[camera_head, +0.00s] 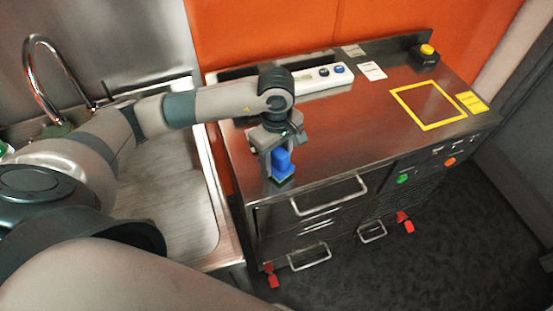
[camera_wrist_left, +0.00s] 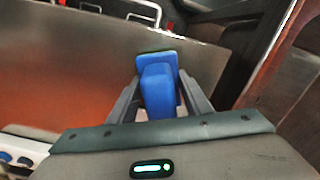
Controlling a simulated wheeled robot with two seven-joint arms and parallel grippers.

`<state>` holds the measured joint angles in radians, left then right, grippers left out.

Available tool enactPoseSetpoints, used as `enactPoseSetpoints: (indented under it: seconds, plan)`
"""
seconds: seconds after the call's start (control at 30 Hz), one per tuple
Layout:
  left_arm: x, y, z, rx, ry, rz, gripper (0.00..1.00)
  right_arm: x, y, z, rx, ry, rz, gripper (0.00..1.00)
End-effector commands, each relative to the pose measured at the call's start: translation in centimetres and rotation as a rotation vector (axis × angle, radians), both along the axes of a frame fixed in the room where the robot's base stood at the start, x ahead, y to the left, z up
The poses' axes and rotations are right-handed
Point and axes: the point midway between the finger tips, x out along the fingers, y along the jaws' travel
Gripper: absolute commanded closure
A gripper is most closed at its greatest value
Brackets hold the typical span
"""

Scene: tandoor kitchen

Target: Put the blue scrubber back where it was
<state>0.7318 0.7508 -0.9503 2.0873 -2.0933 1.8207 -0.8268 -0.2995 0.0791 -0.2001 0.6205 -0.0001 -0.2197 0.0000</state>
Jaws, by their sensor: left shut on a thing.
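The blue scrubber (camera_head: 281,162) has a blue handle and a dark greenish pad at its lower end. My left gripper (camera_head: 281,168) is shut on its handle and holds it upright, pad down, at the front left corner of the steel counter (camera_head: 330,135). In the left wrist view, the scrubber (camera_wrist_left: 160,85) sits between the two fingers of the left gripper (camera_wrist_left: 160,100). I cannot tell whether the pad touches the counter top. My right gripper is not in view.
A sink with a curved tap (camera_head: 40,75) and a metal drainboard (camera_head: 165,195) lies left of the counter. The counter's middle is clear.

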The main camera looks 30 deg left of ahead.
Motion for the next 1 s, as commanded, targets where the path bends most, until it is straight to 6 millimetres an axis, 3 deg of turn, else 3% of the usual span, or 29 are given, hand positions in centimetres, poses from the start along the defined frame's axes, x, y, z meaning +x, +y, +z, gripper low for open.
enactPoseSetpoints:
  seconds: [0.1, 0.57, 0.6, 0.67, 1.0]
  plan:
    - [-0.1, 0.0, -0.9, 0.001, 0.002, 0.001, 0.8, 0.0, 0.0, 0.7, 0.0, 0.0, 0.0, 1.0]
    - [0.0, 0.0, -1.6, 0.001, -0.001, 0.0, 0.8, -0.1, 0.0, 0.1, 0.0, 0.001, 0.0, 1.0]
    - [0.0, 0.0, -1.4, 0.001, -0.001, 0.0, 0.48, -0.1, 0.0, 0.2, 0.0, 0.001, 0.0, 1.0]
    - [0.0, 0.0, -1.4, 0.001, -0.001, 0.0, 0.36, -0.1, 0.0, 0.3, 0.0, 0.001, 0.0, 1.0]
    - [0.0, 0.0, -1.3, 0.001, -0.001, 0.0, 0.36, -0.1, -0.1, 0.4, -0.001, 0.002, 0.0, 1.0]
